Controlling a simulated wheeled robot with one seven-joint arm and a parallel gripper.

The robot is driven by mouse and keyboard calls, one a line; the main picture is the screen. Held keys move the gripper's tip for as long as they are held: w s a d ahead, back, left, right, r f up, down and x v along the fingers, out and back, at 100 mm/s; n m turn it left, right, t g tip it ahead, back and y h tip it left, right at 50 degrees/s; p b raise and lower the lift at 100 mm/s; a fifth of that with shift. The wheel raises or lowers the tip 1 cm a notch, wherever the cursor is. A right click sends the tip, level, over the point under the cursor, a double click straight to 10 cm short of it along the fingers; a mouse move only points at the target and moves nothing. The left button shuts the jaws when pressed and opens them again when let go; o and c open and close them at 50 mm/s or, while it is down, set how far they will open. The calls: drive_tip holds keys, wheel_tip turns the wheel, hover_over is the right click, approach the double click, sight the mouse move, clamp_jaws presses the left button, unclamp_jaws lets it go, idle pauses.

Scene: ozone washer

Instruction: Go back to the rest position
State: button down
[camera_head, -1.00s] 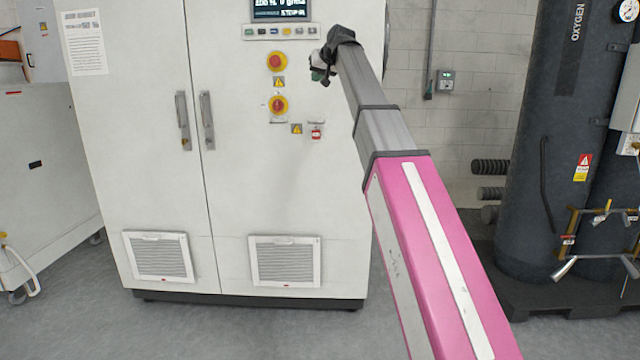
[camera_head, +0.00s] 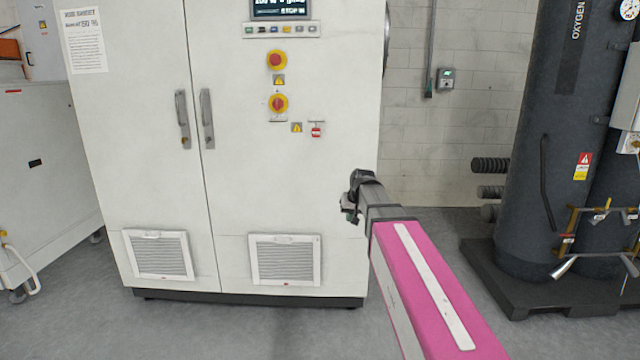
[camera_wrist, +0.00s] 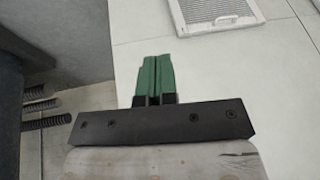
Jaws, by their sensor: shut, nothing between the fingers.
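My gripper (camera_head: 350,207) is at the end of my pink and grey arm, low in front of the right edge of the white cabinet (camera_head: 240,200) in the head view. In the wrist view my gripper (camera_wrist: 156,78) shows two green fingers side by side, closed together with nothing between them. The cabinet's white face (camera_wrist: 210,75) and a vent grille (camera_wrist: 205,12) lie beyond the fingers. I cannot tell the exact gap between the fingers and the cabinet.
A dark oxygen tank (camera_head: 545,150) stands on a dark pallet (camera_head: 490,270) at the right. Grey floor (camera_head: 200,330) in front of the cabinet is clear.

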drive_tip(key=s+d+f+g+h, duration=0.1)
drive_tip(key=s+d+f, duration=0.3)
drive_tip(key=s+f, duration=0.7)
drive_tip(key=s+d+f+m+g+h, duration=0.1)
drive_tip(key=s+d+f+g, duration=0.2)
drive_tip(key=s+f, duration=0.9)
drive_tip(key=shift+s+d+f, duration=0.25)
drive_tip(key=shift+s+d, duration=0.2)
drive_tip(key=shift+d, duration=0.05)
